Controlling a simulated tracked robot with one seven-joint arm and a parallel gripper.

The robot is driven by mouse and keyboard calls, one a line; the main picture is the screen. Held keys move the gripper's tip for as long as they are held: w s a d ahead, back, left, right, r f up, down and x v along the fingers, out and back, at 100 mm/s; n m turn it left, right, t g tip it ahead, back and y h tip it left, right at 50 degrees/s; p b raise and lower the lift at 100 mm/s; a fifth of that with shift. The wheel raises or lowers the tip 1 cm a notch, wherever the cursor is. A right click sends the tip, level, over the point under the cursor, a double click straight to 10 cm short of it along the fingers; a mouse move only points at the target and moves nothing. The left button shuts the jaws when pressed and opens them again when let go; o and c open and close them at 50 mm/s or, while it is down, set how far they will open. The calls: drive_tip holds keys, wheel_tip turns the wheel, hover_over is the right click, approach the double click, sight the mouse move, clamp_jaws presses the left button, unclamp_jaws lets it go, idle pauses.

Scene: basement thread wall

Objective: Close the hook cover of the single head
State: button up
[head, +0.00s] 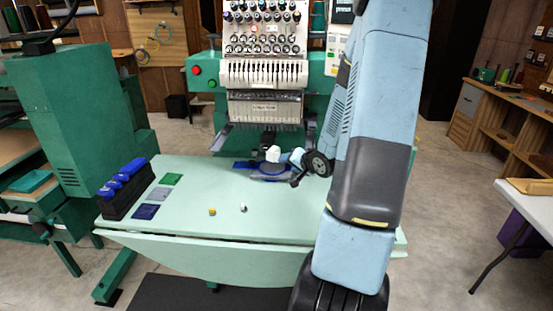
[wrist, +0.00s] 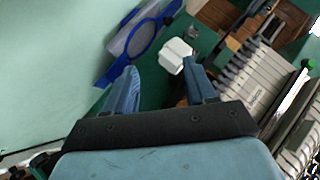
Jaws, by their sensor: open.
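The single head (head: 264,72) of the embroidery machine stands behind the pale green table in the head view. My gripper (wrist: 161,88) is open, its two blue fingers apart and nothing visible held between them. A small white faceted piece (wrist: 175,55) is just beyond the fingertips, nearer the right one; it also shows in the head view (head: 273,154), below the head. I cannot tell whether this is the hook cover or the part that carries it. No hinge or cover edge can be made out. A blue hoop (wrist: 146,36) is beyond the left finger.
The table (head: 190,222) holds a black bin with blue items (head: 124,189), flat coloured patches, and two small pieces near its middle. The front middle of the table is mostly clear. The row of pale machine parts (wrist: 262,84) is close on the right in the wrist view.

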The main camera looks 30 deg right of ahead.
sight(277, 157)
drive_tip(key=s+d+f+m+t+y, duration=0.2)
drive_tip(key=s+d+f+m+t, duration=0.1)
drive_tip(key=m+t, duration=0.35)
drive_tip(key=shift+g, duration=0.35)
drive_tip(key=w+a, duration=0.1)
drive_tip(key=w, duration=0.7)
drive_tip(key=w+a, duration=0.1)
drive_tip(key=w, duration=0.4)
drive_tip(key=shift+w+a, duration=0.1)
drive_tip(key=shift+a, duration=0.2)
clamp_jaws()
drive_tip(key=shift+a, duration=0.1)
drive_tip(key=shift+m, duration=0.25)
